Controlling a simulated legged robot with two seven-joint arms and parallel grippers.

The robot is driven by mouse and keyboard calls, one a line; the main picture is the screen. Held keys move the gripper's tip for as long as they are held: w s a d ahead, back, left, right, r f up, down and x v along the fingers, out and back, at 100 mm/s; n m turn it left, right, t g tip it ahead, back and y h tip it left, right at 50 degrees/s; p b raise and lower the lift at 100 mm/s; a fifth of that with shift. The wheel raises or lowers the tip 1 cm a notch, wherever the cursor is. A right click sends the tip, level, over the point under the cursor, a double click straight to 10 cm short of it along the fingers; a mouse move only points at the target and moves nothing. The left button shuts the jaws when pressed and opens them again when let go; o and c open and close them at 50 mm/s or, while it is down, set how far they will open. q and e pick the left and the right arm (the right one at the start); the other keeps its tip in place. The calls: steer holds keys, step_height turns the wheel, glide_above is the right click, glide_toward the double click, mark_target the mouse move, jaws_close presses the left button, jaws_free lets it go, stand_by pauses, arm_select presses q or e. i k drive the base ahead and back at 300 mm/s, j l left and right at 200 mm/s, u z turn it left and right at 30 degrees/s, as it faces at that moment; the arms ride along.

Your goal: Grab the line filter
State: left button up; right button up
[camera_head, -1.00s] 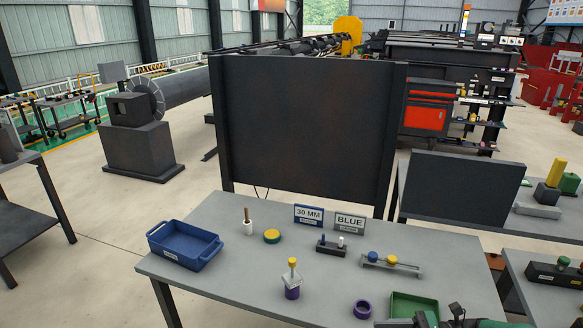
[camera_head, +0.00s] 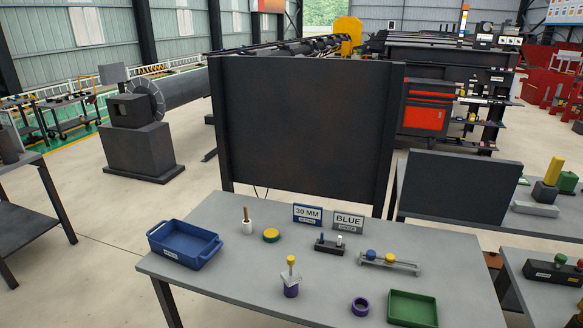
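I cannot tell for certain which item is the line filter. On the grey table (camera_head: 225,280) a purple-based piece with a grey collar and yellow top (camera_head: 291,279) stands upright near the front middle. A purple ring (camera_head: 360,307) lies to its right. A black block (camera_head: 330,247) holds small blue and white pegs. A grey rail (camera_head: 390,264) carries a blue knob (camera_head: 370,255) and a yellow knob (camera_head: 390,258). A yellow-topped green disc (camera_head: 271,236) and a white piece with a brown handle (camera_head: 247,222) are further back. Neither gripper is in view.
A blue bin (camera_head: 185,244) is at the table's left and a green tray (camera_head: 412,309) at its front right. Signs read "30 MM" (camera_head: 307,214) and "BLUE" (camera_head: 348,222). A dark panel (camera_head: 305,125) stands behind the table. The front-left tabletop is clear.

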mark_target(290, 283)
steer(key=i+l, duration=0.15)
steer(key=i+l+u, duration=0.5)
steer(key=u, duration=0.2)
steer(key=i+l+u, duration=0.15)
steer(key=l+u, duration=0.2)
